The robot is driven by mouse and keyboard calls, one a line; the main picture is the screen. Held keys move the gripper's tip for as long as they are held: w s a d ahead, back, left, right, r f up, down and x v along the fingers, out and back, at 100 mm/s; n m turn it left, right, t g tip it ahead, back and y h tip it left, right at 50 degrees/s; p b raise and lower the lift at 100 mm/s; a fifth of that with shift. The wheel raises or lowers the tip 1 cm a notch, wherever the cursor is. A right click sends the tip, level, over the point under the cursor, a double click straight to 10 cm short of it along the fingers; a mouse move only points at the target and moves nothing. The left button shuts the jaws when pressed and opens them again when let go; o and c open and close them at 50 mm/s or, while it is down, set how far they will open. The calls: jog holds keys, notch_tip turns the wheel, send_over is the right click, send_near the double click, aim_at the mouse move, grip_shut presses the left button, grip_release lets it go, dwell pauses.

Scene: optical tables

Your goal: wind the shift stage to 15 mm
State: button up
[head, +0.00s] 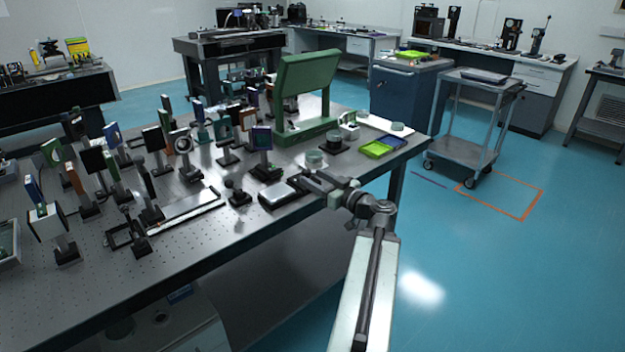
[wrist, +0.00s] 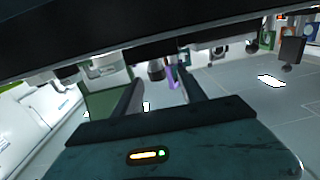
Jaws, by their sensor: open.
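A low, dark block with a pale top (head: 280,196) lies at the front edge of the optical table (head: 215,245) in the head view. It may be the shift stage, but no scale or reading is legible. My gripper (head: 303,182) is at the table's front edge, just right of this block. In the wrist view my gripper (wrist: 160,85) is open, its two dark fingers apart. A dark round part (wrist: 156,70) and a purple part (wrist: 173,77) show between and beyond the fingers. I cannot tell whether anything touches the fingers.
Several optic mounts on posts crowd the table's left and middle. A large green panel (head: 305,85) stands at the back. A cart (head: 480,110) stands on the open blue floor.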

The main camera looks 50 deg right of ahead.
aim_at(298, 179)
jog(key=shift+d, duration=0.4)
jog(key=n+y, duration=0.1)
jog(key=d+y, duration=0.1)
jog(key=n+y, duration=0.1)
jog(key=y, duration=0.1)
jog(key=shift+w+d+f+n, duration=0.1)
jog(key=shift+w+d+n, duration=0.2)
jog(key=shift+d, duration=0.1)
jog(key=shift+s+d+n+y, duration=0.15)
jog(key=shift+n+y, duration=0.35)
jog(key=shift+y, duration=0.4)
jog(key=shift+s+n+y, duration=0.1)
jog(key=shift+n+y, duration=0.3)
jog(key=shift+y, duration=0.2)
jog(key=shift+s+a, duration=0.1)
jog(key=shift+a, duration=0.25)
jog(key=x, duration=0.7)
jog(key=shift+w+f, duration=0.1)
jog(key=shift+w, duration=0.3)
